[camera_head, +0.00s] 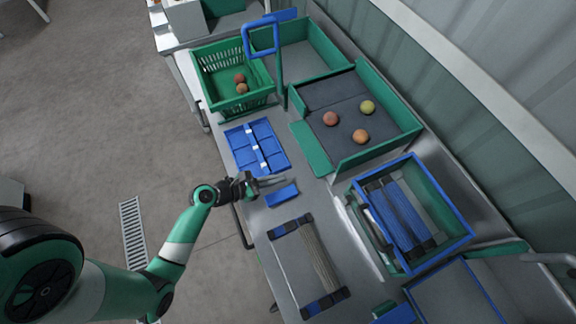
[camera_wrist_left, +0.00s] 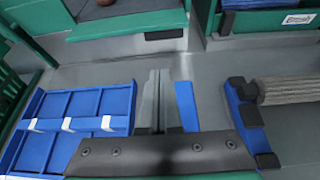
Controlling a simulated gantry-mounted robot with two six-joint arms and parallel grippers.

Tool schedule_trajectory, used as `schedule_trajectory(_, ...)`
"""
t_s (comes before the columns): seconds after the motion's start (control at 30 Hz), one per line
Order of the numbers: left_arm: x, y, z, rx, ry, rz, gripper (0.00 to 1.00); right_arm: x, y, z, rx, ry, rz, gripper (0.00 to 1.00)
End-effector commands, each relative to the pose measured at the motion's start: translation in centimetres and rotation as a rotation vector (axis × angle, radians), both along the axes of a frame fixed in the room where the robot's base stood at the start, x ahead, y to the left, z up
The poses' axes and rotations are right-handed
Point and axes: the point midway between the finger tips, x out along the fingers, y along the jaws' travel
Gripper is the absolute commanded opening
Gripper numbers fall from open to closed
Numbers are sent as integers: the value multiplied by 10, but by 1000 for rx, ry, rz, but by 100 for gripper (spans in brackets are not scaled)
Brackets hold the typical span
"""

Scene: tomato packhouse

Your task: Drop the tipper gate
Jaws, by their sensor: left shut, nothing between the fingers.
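The green tipper bin (camera_head: 399,92) has a dark sloping bed holding three tomatoes: a red one (camera_head: 331,118), a yellow-green one (camera_head: 367,107) and an orange one (camera_head: 361,136). A green panel (camera_head: 309,150) runs along its left, open-looking side; I cannot tell for sure that this is the gate. My left gripper (camera_head: 285,179) is over the steel bench, shut and empty, apart from the tipper. In the left wrist view its fingers (camera_wrist_left: 159,100) are together beside a small blue block (camera_wrist_left: 187,105). My right gripper is not in view.
A blue divided tray (camera_head: 257,146) lies left of the gripper. A green slatted crate (camera_head: 228,55) holds two tomatoes, near a blue frame on a post (camera_head: 281,80). A roller unit (camera_head: 319,255) and a blue-rimmed box (camera_head: 437,175) stand to the right.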

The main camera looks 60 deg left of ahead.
Motion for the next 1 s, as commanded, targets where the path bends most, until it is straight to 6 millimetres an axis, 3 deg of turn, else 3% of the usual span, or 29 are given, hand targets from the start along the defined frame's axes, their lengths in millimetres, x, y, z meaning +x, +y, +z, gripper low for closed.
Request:
schedule_trajectory(0.27,7,-7,3,-36,-15,-27,0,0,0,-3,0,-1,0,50)
schedule_trajectory(0.7,75,-18,-30,-33,-14,-27,0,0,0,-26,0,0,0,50)
schedule_trajectory(1.0,92,-20,-36,-33,-12,-23,0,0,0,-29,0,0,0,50)
